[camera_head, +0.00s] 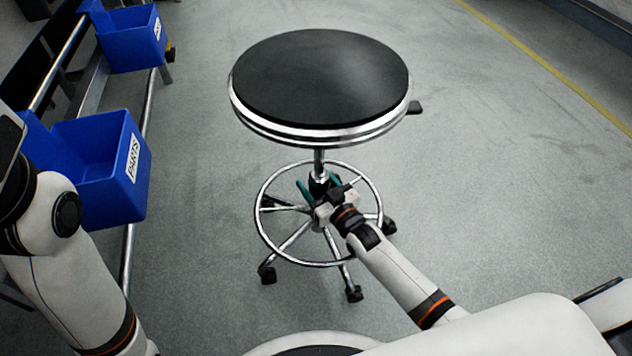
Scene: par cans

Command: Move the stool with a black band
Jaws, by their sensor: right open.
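The stool (320,75) stands upright on the floor in front of me. It has a round black seat with a shiny chrome rim and a dark line in it, a chrome column, a foot ring (264,241) and black casters. My right gripper (319,186) is at the column below the seat, inside the foot ring's outline. Its greenish fingers are apart on either side of the column; I cannot tell whether they touch it. My left arm comes in at the left edge, and its gripper is out of view.
Two blue bins hang on a rack at the left, a near one (100,205) labelled PARTS and a far one (130,45). A metal rail runs below the near bin. The grey floor is clear to the right and behind the stool, up to a yellow line (545,62).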

